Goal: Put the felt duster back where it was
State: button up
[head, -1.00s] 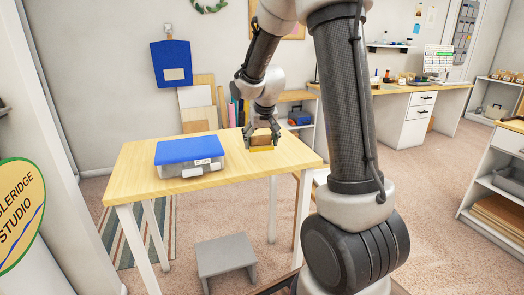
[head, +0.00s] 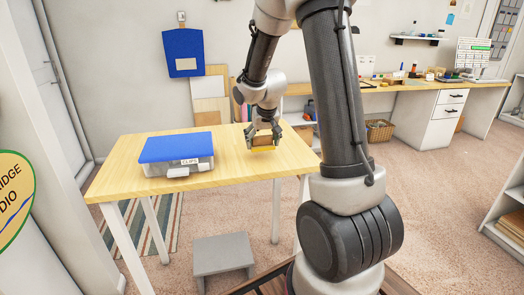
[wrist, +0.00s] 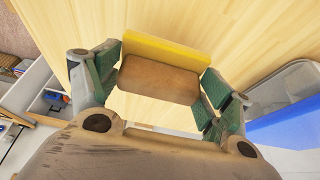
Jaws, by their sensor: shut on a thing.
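The felt duster (head: 263,149), a brown block with a yellow felt layer, is in my gripper (head: 264,139) over the right part of the wooden table (head: 225,172). In the wrist view the duster (wrist: 160,78) sits between the green-padded fingers, which are shut on its two ends. Its yellow layer is on the side away from my wrist, toward the pale wood. I cannot tell whether its underside touches the tabletop or hangs just above it.
A clear box with a blue lid (head: 176,147) and a "CLIPS" label stands on the table's left part. A small white piece (head: 178,171) shows at its front. A grey step stool (head: 222,258) stands on the floor in front. Tabletop between box and duster is clear.

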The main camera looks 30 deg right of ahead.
aim_at(263, 144)
jog(key=shift+f, duration=1.9)
jog(key=shift+f, duration=0.15)
jog(key=o, duration=1)
jog(key=s+a+r+n, duration=0.1)
jog(key=s+a+r, duration=0.1)
jog(key=s+r, duration=0.75)
jog(key=s+a+r, duration=0.2)
jog(key=s+r, duration=0.6)
jog(key=r, duration=0.2)
jog(key=s+a, duration=0.1)
jog(key=s, duration=0.3)
jog(key=s+a+n, duration=0.1)
jog(key=s, duration=0.4)
jog(key=s+a+r+n+y, duration=0.1)
jog(key=s, duration=0.3)
jog(key=shift+s+a, duration=0.15)
jog(key=shift+s, duration=0.1)
